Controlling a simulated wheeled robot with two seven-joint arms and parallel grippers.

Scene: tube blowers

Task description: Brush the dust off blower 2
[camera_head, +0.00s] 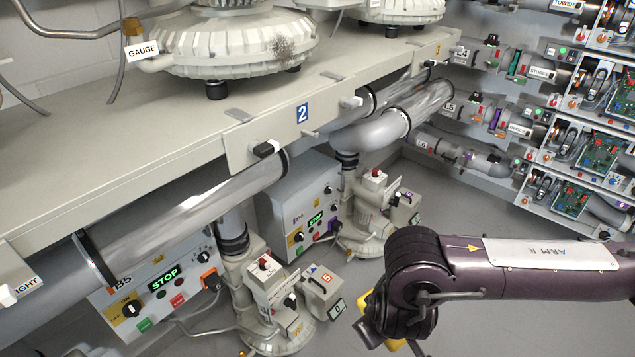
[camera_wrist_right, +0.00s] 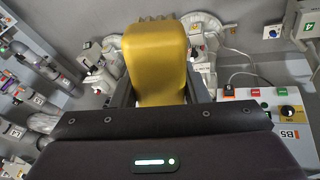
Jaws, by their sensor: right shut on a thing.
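Blower 2 appears to be the large round cream blower (camera_head: 225,45) on the shelf above the blue "2" plate (camera_head: 302,113). A grey speckled dust patch (camera_head: 284,47) lies on its right side. My right gripper (camera_head: 372,325) is low at the lower right, over the floor and well away from that blower. In the right wrist view my right gripper (camera_wrist_right: 160,92) is shut on a yellow block-like handle (camera_wrist_right: 158,50). A bit of this yellow handle (camera_head: 396,344) shows in the head view. No bristles are visible. My left gripper is out of view.
The shelf edge (camera_head: 240,133) with latches and thick grey pipes (camera_head: 180,213) runs below the blower. Control boxes (camera_head: 163,282) and cream pump units (camera_head: 265,300) stand underneath. Racks with circuit boards (camera_head: 605,150) line the right. Grey floor (camera_head: 465,210) is clear in the middle.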

